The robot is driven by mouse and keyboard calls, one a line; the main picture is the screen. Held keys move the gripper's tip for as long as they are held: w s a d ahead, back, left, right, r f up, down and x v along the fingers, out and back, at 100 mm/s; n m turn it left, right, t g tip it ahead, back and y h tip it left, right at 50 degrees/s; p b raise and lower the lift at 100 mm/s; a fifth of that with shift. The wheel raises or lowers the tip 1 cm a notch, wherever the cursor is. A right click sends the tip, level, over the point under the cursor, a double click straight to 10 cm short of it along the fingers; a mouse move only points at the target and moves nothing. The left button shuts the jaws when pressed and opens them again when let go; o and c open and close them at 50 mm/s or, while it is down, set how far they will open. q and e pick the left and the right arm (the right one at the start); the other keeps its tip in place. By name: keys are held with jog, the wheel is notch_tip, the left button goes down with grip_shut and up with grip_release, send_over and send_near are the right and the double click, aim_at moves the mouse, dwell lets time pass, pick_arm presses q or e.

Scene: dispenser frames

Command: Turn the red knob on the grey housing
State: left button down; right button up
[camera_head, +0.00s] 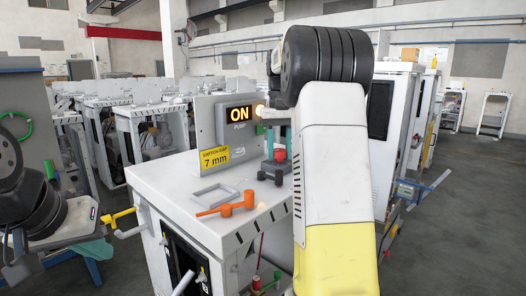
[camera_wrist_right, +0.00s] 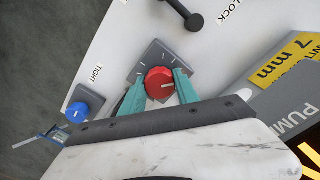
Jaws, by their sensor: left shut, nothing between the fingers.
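The red knob (camera_wrist_right: 160,84) sits on a dark grey, square-based housing (camera_wrist_right: 151,62) on the white top. A white line marks the knob's face and points to the right in the wrist view. My right gripper (camera_wrist_right: 160,88) has its two teal fingers on either side of the knob, and both appear to touch it. In the head view the red knob (camera_head: 280,155) shows left of my right forearm, with the housing under it partly hidden. My left gripper (camera_head: 95,252) is shut and empty, at the lower left, away from the knob.
The white cabinet (camera_head: 160,180) carries an orange T-handle (camera_head: 226,208), a grey frame (camera_head: 212,194) and a sign panel with a lit "ON" display (camera_head: 239,115). A blue knob (camera_wrist_right: 76,112) and a dark lever (camera_wrist_right: 194,21) flank the red knob in the wrist view.

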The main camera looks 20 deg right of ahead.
aim_at(280, 150)
grip_shut()
jog(key=m, duration=0.5)
jog(key=o, duration=0.5)
grip_release()
jog(key=shift+r, duration=3.95)
